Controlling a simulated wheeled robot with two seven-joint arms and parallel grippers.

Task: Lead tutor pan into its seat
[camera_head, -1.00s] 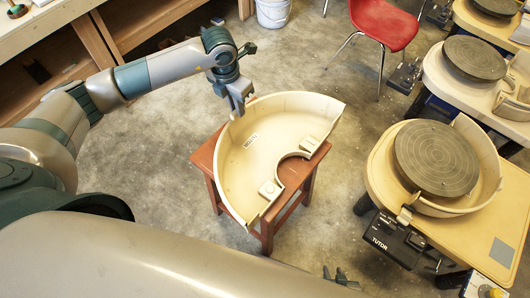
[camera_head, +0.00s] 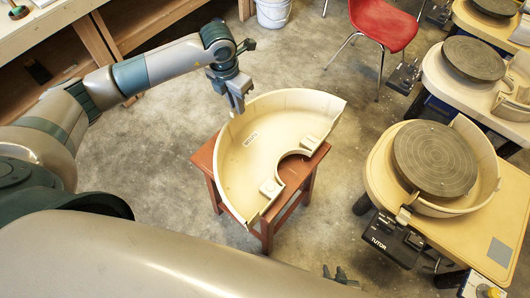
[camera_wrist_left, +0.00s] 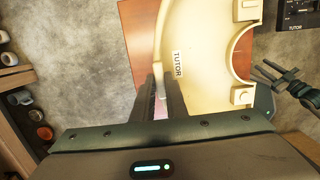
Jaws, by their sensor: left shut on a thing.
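The tutor pan (camera_head: 262,132), a cream half-ring splash pan, lies on a red-brown stool (camera_head: 204,160). Its label reads TUTOR in the left wrist view (camera_wrist_left: 205,60). My left gripper (camera_head: 238,106) is shut on the pan's wall at its far left side; the wall runs between the fingers in the left wrist view (camera_wrist_left: 162,85). The wheel marked TUTOR stands at the right, with a dark round wheel head (camera_head: 435,158) and another cream pan part (camera_head: 487,165) around its far right side. My right gripper (camera_head: 338,274) is open and empty at the bottom, mostly hidden by my body.
More wheels (camera_head: 474,57) stand in a row at the upper right. A red chair (camera_head: 385,22) stands at the back, with a white bucket (camera_head: 273,12) to its left. Wooden shelving (camera_head: 130,35) lines the upper left. Bare concrete floor lies between stool and wheel.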

